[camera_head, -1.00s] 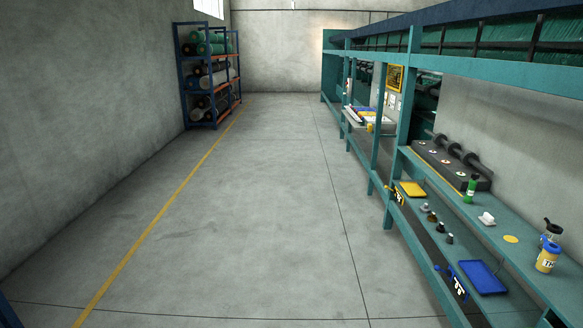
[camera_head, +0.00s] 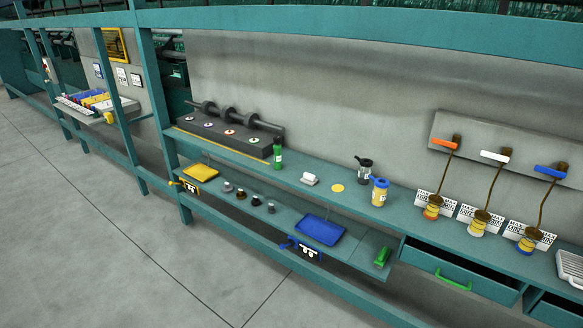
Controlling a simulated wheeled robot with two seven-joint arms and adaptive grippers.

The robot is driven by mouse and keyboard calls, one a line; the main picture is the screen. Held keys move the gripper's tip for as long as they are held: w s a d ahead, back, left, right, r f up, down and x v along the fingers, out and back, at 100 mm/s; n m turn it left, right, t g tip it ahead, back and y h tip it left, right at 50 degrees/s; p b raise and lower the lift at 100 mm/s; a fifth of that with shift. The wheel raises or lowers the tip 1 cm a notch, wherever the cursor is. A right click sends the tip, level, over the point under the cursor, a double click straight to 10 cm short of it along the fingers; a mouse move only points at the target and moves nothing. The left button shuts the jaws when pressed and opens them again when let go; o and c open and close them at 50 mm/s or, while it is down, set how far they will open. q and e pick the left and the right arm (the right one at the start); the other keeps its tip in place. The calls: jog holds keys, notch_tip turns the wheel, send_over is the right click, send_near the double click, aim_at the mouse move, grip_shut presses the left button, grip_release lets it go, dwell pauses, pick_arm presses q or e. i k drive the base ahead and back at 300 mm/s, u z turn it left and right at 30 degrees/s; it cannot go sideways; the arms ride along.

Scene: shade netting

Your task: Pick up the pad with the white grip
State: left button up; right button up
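A small white block (camera_head: 310,179), which looks like a pad with a white grip on top, lies on the teal upper shelf (camera_head: 345,205), between a green bottle (camera_head: 278,153) and a round yellow disc (camera_head: 337,188). Its details are too small to tell. Farther right, a white handle (camera_head: 495,156) tops a brown rod that leads down to a small banded pot (camera_head: 480,222). An orange handle (camera_head: 444,143) and a blue handle (camera_head: 550,172) stand on similar rods beside it. Neither of my grippers is in view.
A dark lidded jar (camera_head: 364,171) and a yellow jar with a blue lid (camera_head: 379,191) stand right of the disc. Below are a yellow tray (camera_head: 200,172), a blue tray (camera_head: 320,230) and several small knobs. A drawer (camera_head: 459,272) is open. Floor (camera_head: 80,240) is clear at left.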

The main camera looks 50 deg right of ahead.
aim_at(309, 179)
jog(key=z, duration=0.45)
jog(key=i, duration=1.55)
jog(key=z, duration=1.75)
jog(key=i, duration=1)
jog(key=z, duration=1)
